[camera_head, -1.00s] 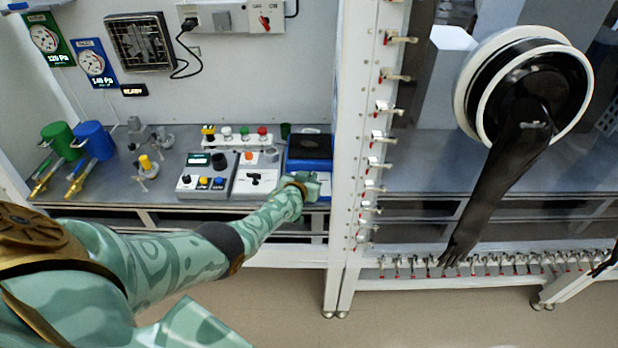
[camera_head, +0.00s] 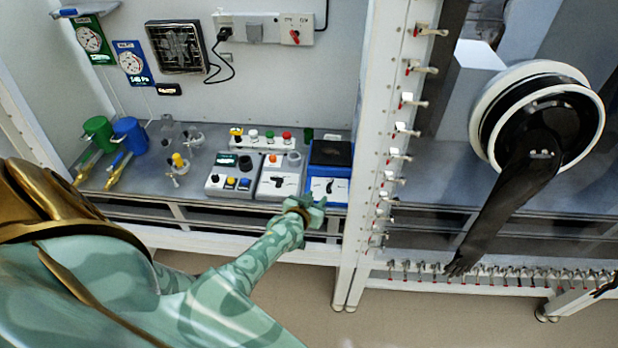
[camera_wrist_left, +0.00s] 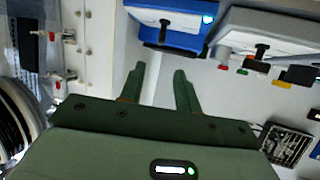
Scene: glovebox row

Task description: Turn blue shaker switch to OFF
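The blue shaker (camera_head: 330,155) is a blue box with a dark top at the right end of the bench, beside the white frame post. Its white front panel carries a small black switch (camera_head: 329,186); the labels are too small to read. The shaker also shows at the top of the left wrist view (camera_wrist_left: 208,42), with its black switch (camera_wrist_left: 163,30) hanging out from the panel. My left gripper (camera_head: 310,204) is just in front of and below the panel, apart from the switch. In the left wrist view its two green fingers (camera_wrist_left: 158,80) are spread and empty. My right gripper is out of view.
A white box with a black lever (camera_head: 280,184) stands directly left of the shaker, with a button box (camera_head: 230,183) beyond it. A strip of coloured knobs (camera_head: 262,138) lies behind. The white post (camera_head: 368,170) is close on the right. Floor in front is clear.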

